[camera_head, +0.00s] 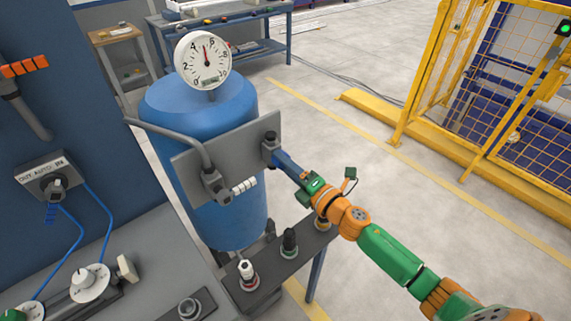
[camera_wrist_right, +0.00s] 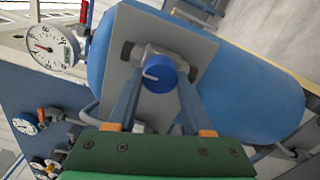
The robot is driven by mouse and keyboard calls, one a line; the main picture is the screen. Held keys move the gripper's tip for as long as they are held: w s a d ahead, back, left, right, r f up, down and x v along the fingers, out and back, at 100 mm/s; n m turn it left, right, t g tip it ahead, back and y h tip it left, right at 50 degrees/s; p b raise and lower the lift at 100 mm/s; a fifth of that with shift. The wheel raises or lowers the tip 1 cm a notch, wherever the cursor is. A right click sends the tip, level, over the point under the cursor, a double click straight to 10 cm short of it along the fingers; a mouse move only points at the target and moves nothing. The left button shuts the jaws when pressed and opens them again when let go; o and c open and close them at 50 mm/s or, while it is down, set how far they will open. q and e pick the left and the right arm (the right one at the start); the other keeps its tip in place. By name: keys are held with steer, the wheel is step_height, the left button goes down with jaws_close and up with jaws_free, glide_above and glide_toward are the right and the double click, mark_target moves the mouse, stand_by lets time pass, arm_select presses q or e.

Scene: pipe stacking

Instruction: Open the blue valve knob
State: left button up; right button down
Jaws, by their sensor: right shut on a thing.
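The blue valve knob (camera_wrist_right: 160,76) is round with a pale mark on its face. It sits on a grey plate (camera_wrist_right: 185,45) in front of a blue tank. In the wrist view the two blue fingers of my right gripper (camera_wrist_right: 160,84) lie on either side of the knob, shut on it. In the head view my right gripper (camera_head: 281,160) reaches the right end of the plate (camera_head: 215,155), and its fingers hide the knob. My left gripper is not seen.
A round pressure gauge (camera_head: 203,62) stands on top of the blue tank (camera_head: 225,105), its needle pointing nearly up. A grey pipe (camera_head: 165,132) curves to the plate. Below is a shelf with a white-and-red knob (camera_head: 246,270) and a black-and-green one (camera_head: 289,242). Open floor lies right.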

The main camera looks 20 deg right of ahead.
steer(key=shift+r, duration=0.1)
steer(key=shift+c, duration=1.5)
jaws_free()
steer(key=b+v, duration=0.1)
steer(key=v, duration=0.6)
steer(key=shift+b, duration=0.3)
